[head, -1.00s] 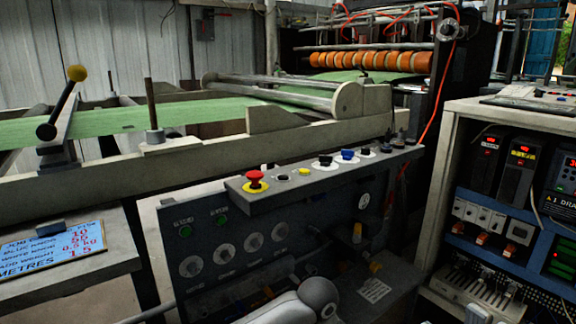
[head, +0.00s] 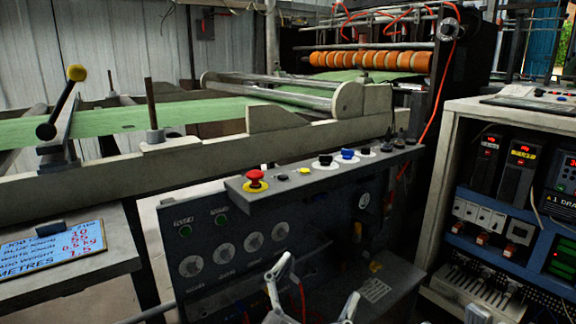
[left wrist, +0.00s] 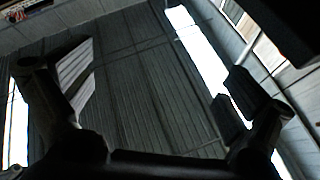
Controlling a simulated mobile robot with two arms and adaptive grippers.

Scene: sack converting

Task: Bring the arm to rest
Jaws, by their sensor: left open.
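My left gripper (head: 314,288) is at the bottom middle of the head view, in front of the control panel's lower part. Its two pale fingers point upward, spread apart, with nothing between them. In the left wrist view the open fingers (left wrist: 158,85) stand at left and right against the ribbed grey roof and bright light strips. The rest of the left arm is below the head view's edge. My right gripper does not show.
A dark control panel (head: 225,262) with knobs and a red emergency button (head: 256,179) stands close beyond the gripper. Green sheet (head: 190,110) runs across the machine behind. A cabinet (head: 450,145) with drives stands right; a blue notice board (head: 50,246) lies left.

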